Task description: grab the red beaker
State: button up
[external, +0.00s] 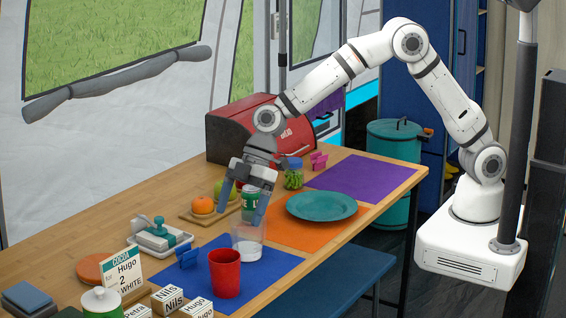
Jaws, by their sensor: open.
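The red beaker (225,274) stands upright on the blue placemat (270,268) near the front of the table. My gripper (243,206) is open and points down, behind and a little right of the red beaker in the picture. It is apart from the red beaker. A clear glass (248,241) with something white in its bottom stands below my gripper, close behind the red beaker.
A teal plate (322,205) lies on an orange placemat (290,236). A blue clip-like holder (187,257) stands left of the red beaker. A name card (123,274) and several lettered blocks (167,299) are at the front left. A red bread box (240,130) stands at the back.

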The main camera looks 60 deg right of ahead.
jog(key=n, duration=0.2)
send_near(218, 288)
jog(key=x, duration=0.2)
jog(key=p+x, duration=0.1)
jog(key=x, duration=0.1)
jog(key=shift+w+f, duration=0.25)
jog(key=shift+f, duration=0.15)
jog(key=shift+c, duration=0.2)
jog(key=c, duration=1.1)
